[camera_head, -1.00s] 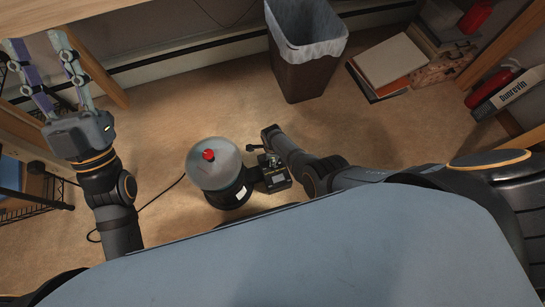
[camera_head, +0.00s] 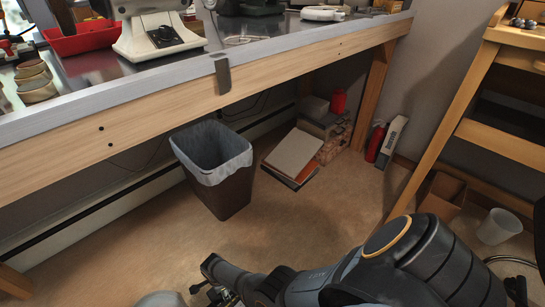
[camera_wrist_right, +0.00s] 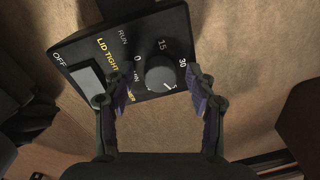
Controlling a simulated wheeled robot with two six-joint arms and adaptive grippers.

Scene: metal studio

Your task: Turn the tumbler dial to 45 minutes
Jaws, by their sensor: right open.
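The tumbler's black control box (camera_wrist_right: 125,45) fills the upper middle of the right wrist view. It carries the printed words OFF, RUN and LID TIGHT and the numbers 0, 15 and 30. Its round grey dial (camera_wrist_right: 160,73) has a white mark at the lower right, past the 30; a small, partly hidden figure is beside it. My right gripper (camera_wrist_right: 160,95) is open, one finger on each side of the dial, with gaps showing. In the head view only the tumbler's pale top (camera_head: 160,299) shows at the bottom edge, left of my right arm. My left gripper is out of view.
A lined waste bin (camera_head: 213,178) stands on the floor beneath the workbench (camera_head: 150,125). Books (camera_head: 295,155) lie to its right. A wooden shelf unit (camera_head: 505,140) stands at the right, with a white cup (camera_head: 500,228) on the floor. The floor between is clear.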

